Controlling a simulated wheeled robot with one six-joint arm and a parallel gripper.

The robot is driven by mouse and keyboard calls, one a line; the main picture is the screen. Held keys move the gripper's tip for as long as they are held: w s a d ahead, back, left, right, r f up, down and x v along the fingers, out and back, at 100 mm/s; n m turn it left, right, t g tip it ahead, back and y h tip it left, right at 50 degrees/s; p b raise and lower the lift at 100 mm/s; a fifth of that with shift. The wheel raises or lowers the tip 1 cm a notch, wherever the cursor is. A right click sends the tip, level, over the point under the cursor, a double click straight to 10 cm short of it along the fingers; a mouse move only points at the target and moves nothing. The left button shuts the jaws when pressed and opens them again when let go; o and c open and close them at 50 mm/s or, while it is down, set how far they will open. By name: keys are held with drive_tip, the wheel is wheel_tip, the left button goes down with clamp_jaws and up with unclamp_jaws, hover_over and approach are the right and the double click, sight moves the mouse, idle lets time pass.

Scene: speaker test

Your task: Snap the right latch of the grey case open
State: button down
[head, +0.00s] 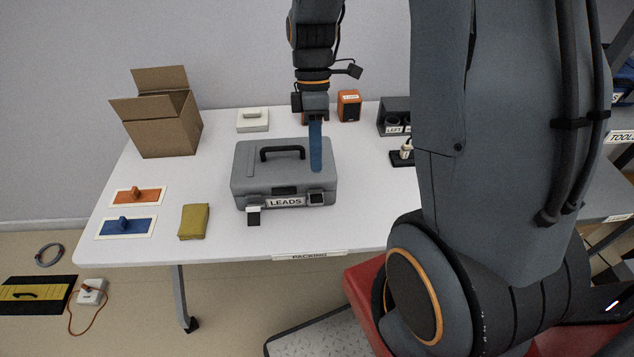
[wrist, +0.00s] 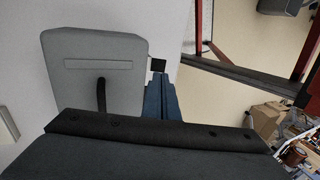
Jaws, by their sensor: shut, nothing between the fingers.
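The grey case (head: 243,180) lies closed on the table, its black handle (head: 283,149) on the lid and a LEADS label on its front. Its right latch (head: 322,199) sits up against the front face. The left latch (head: 253,216) hangs lower, swung down. My gripper (head: 316,168) is shut and empty, its blue fingers pointing down in front of the lid's right part; their exact height over it is unclear. In the wrist view, the fingertips (wrist: 158,82) are beside the case (wrist: 95,50), close to the dark right latch (wrist: 158,65); I cannot tell if they touch.
An open cardboard box (head: 165,132), a white case (head: 253,120) and an orange box (head: 349,105) stand behind. A yellow-green cloth (head: 194,221) and two handled boards lie left. The table front before the case is clear.

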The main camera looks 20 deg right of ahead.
sight(317, 198)
drive_tip(key=p+x, duration=0.1)
drive_tip(key=x, duration=0.6)
drive_tip(key=shift+s+f, duration=0.1)
drive_tip(key=shift+f, duration=0.05)
drive_tip(key=shift+a, duration=0.1)
